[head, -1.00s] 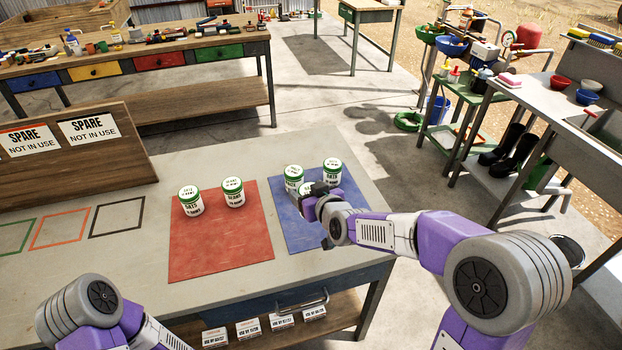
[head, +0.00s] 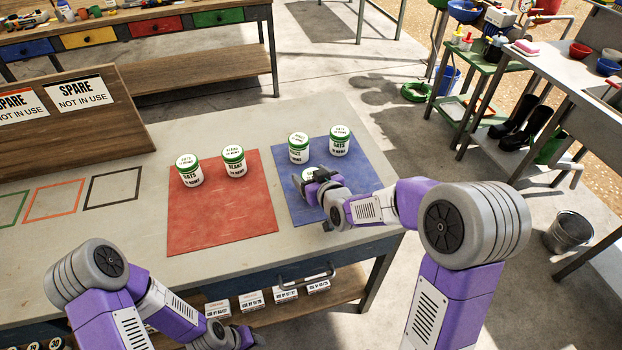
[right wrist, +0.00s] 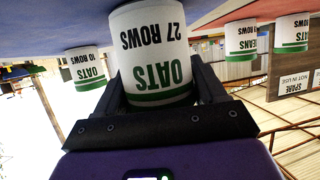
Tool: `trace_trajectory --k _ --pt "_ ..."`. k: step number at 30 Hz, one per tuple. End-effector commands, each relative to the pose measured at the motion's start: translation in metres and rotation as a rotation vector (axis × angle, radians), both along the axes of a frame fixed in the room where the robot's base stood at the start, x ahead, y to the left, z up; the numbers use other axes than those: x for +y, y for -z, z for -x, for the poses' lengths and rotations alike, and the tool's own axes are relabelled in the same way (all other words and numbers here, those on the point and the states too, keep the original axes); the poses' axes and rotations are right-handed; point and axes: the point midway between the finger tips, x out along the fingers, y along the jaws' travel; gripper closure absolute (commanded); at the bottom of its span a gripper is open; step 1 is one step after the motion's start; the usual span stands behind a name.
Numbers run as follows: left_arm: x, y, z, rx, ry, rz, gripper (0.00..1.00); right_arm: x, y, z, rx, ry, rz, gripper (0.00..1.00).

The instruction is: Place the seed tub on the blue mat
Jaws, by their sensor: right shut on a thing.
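My right gripper (head: 312,180) is shut on a white seed tub with a green lid (head: 309,173), over the blue mat (head: 355,178). In the right wrist view, upside down, the held tub (right wrist: 152,55) reads "OATS 27 ROWS" between the two fingers. Two similar tubs stand upright on the mat's far part: one at left (head: 299,148) and an oats tub at right (head: 340,140).
A red mat (head: 220,220) to the left holds an oats tub (head: 189,170) and a beans tub (head: 233,161). Empty outlined squares (head: 113,188) lie further left, before a wooden board (head: 100,115) with "SPARE NOT IN USE" signs. The blue mat's front right is clear.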

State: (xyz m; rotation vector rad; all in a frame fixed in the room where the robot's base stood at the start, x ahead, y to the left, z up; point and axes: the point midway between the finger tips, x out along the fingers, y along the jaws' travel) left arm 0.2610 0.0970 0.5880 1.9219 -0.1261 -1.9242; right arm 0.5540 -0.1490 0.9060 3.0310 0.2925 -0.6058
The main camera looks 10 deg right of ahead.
Motion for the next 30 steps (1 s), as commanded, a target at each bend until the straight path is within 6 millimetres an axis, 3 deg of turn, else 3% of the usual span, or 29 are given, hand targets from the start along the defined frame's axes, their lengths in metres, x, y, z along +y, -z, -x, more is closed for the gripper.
trace_trajectory --k 10,11,16,27,30 --pt "0.0 0.004 0.0 -0.001 0.0 0.0 0.57 0.0 0.003 0.0 -0.004 0.0 -0.001 0.65" --pt "0.0 0.004 0.0 -0.001 0.0 0.0 0.57 0.0 0.003 0.0 -0.002 0.0 0.0 0.28" --pt "0.0 0.003 0.0 0.0 0.0 0.0 0.57 0.0 0.002 0.0 -0.002 0.0 0.0 0.04" --pt "0.0 -0.002 0.0 0.0 0.0 0.0 0.57 0.0 -0.002 0.0 -0.001 0.0 0.0 0.04" --pt "0.0 -0.004 0.0 0.0 0.0 0.0 0.57 -0.003 -0.008 0.012 -0.002 0.0 -0.001 0.04"
